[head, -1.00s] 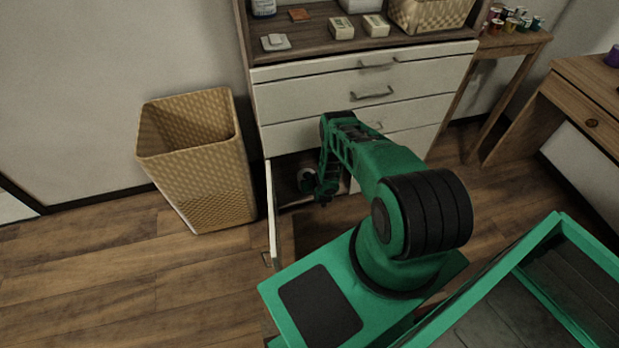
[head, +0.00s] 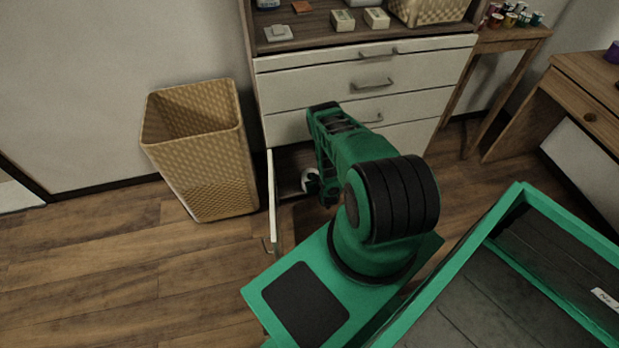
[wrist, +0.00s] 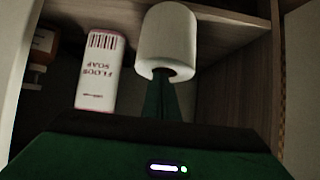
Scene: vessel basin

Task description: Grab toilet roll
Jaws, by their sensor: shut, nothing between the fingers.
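The white toilet roll (wrist: 167,42) stands in the open lower compartment of the cabinet, and its dark core opening faces my gripper in the wrist view. It also shows in the head view, partly hidden by my gripper, as a small white shape (head: 309,180). My gripper (wrist: 161,98) is shut, with its narrow green fingers reaching to the core end of the roll. Nothing is between the fingers. Whether the tips are inside the core or only in front of it, I cannot tell.
An amber bottle (wrist: 42,45) is farther left. The open cabinet door (head: 272,205) stands left of my arm. A wicker basket (head: 205,165) is beyond it, with clear floor in front.

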